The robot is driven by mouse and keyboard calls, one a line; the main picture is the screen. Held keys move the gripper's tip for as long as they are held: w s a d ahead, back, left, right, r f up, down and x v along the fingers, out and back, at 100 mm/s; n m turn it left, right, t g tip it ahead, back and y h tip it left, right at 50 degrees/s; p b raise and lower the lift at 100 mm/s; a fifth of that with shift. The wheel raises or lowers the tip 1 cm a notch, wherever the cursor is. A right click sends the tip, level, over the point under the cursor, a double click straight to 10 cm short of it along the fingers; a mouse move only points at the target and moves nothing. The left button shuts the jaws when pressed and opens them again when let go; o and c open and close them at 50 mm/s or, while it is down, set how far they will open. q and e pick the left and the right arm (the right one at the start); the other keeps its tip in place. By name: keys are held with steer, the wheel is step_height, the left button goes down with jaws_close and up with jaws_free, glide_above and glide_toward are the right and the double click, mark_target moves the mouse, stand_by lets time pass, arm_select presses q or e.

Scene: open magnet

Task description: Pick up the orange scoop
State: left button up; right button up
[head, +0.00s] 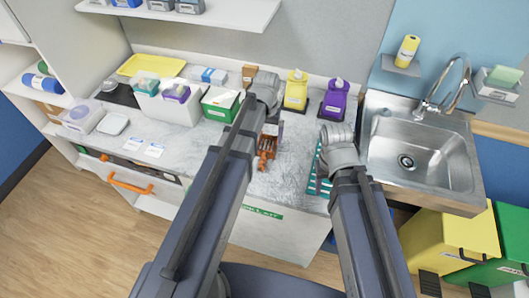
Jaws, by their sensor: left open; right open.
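A small orange-brown item (267,146), which looks like the orange scoop, lies on the grey worktop near its front, right of my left forearm. Its exact shape is too small to make out. My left gripper (268,95) is at the end of the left arm, above the worktop and behind the orange item in the picture. My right gripper (336,142) is over the right part of the worktop, to the right of the orange item. Both are open, with fingers hard to make out, and I see nothing held in either.
A teal striped rack (315,176) lies beside my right gripper. A white bin (168,108) and green box (220,105) stand left. A sink (415,150) is right. Bare worktop (287,178) shows between my arms.

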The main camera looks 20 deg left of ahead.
mark_target(266, 148)
arm_select(q)
steer(key=shift+s+f+b, duration=0.1)
steer(key=shift+f+b, duration=3)
steer(key=shift+f, duration=0.4)
arm_select(e)
steer(key=shift+f, duration=3.45)
arm_select(q)
steer(key=shift+r, duration=0.1)
steer(key=shift+c, duration=0.2)
arm_select(e)
steer(key=shift+r, duration=0.1)
arm_select(q)
steer(key=c, duration=1.1)
